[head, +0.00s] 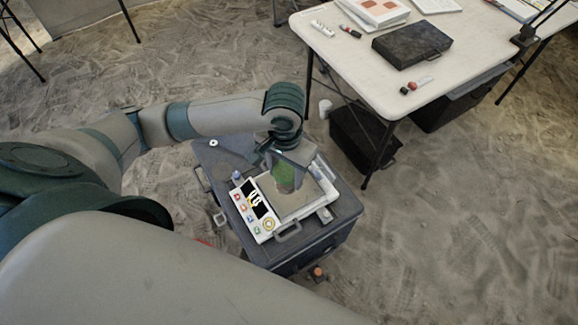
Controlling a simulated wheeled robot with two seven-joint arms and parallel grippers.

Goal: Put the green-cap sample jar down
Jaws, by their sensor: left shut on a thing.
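My left gripper (289,168) points down over a white instrument (262,228) with a small screen and coloured buttons. It is shut on the green-cap sample jar (285,178), whose green cap shows between the fingers. The jar is over the instrument's flat grey-beige plate (302,205). The fingers partly hide the jar, and I cannot tell whether its base touches the plate. My right gripper is not in view.
The instrument sits on a dark grey case (330,232), with a small bluish bottle (237,178) and a white ring (213,142) at its left. A white table (370,82) with a black case (412,44) stands at upper right. Sandy ground lies around.

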